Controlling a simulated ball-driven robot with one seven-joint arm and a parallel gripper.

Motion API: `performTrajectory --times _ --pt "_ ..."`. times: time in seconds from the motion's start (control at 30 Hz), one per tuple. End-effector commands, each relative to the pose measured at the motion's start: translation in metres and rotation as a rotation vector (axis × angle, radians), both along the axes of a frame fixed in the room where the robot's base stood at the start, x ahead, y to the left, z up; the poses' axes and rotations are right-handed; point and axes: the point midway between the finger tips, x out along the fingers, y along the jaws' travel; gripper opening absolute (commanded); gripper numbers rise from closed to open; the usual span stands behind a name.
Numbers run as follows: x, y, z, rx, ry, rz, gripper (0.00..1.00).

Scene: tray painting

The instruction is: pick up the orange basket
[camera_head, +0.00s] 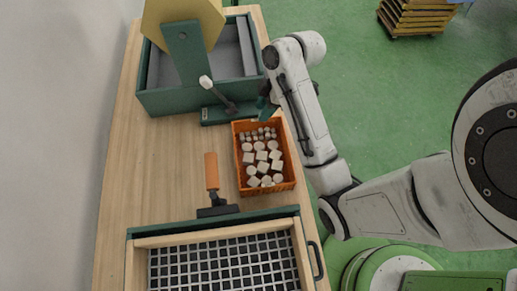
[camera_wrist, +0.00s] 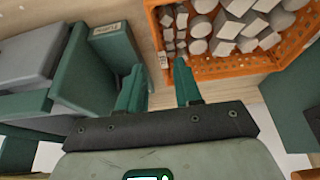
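The orange basket (camera_head: 270,189) stands on the wooden table, filled with several pale round and square blocks. My gripper (camera_head: 266,108) is at the basket's far end, partly hidden behind my arm. In the wrist view, the green fingers of my gripper (camera_wrist: 158,78) are apart with nothing visibly held. The right finger overlaps the edge of the basket (camera_wrist: 225,68), and the left finger is outside it over the table. I cannot tell whether a finger touches the basket wall.
A green box device (camera_head: 165,99) with a yellow part stands beyond the basket. An orange-handled tool (camera_head: 211,172) lies to its left. A wooden-framed grid tray (camera_head: 215,234) is at the near end. Bare table (camera_head: 150,170) shows on the left.

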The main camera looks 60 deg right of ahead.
Motion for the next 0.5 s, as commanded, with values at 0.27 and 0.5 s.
performTrajectory --times 0.27,0.5 --pt "0.008 0.007 -0.026 0.001 0.001 -0.003 0.34" --pt "0.016 0.013 -0.052 0.003 0.005 -0.002 0.34"
